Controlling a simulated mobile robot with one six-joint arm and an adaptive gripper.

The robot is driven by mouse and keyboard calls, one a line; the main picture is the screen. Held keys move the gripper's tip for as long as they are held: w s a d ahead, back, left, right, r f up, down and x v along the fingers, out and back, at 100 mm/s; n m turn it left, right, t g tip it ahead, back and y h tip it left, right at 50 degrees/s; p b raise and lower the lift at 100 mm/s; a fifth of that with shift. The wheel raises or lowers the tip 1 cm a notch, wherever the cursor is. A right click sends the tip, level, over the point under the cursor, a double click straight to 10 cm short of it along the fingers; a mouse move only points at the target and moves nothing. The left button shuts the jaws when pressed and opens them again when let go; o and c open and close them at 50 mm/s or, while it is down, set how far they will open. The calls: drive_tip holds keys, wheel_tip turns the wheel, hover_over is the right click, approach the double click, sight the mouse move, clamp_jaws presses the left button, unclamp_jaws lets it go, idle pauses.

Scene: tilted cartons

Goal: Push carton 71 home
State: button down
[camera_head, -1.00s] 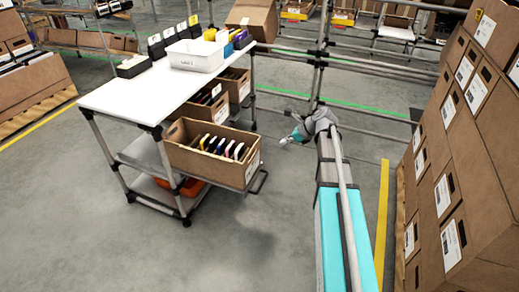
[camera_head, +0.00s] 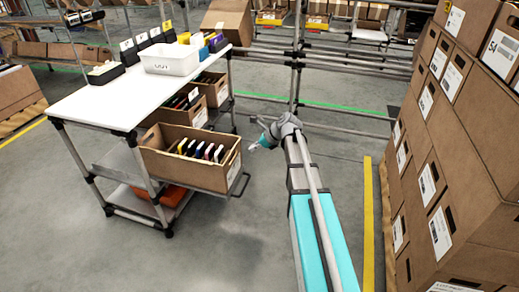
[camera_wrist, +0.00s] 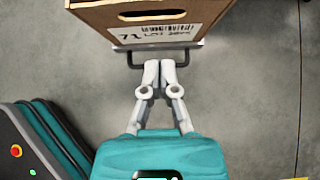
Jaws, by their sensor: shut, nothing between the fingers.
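Carton 71 (camera_head: 185,165) is a brown open-topped box on the cart's middle level, sticking out beyond the tabletop toward my arm. It holds several coloured upright items. In the wrist view its labelled face (camera_wrist: 150,22) is at the top, with a hand hole and a number that reads like 71 or 72. My gripper (camera_head: 254,147) is just right of the carton in the head view. In the wrist view my gripper (camera_wrist: 159,65) is shut and empty, its fingertips overlapping a dark handle bar (camera_wrist: 135,62) below that face. Contact cannot be told.
The cart (camera_head: 75,107) has a white top with a white bin (camera_head: 170,60). Another brown carton (camera_head: 212,90) sits behind carton 71. A tall stack of cartons (camera_head: 430,170) stands on the right. The floor in front of the cart is clear.

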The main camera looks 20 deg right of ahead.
sight(239, 148)
drive_tip(key=w+a+f+b, duration=0.1)
drive_tip(key=w+a+f, duration=0.1)
drive_tip(key=a, duration=0.3)
drive_tip(key=shift+w+b, duration=0.35)
drive_tip(key=shift+w, duration=0.45)
drive_tip(key=shift+f, duration=0.1)
drive_tip(key=shift+w, duration=0.15)
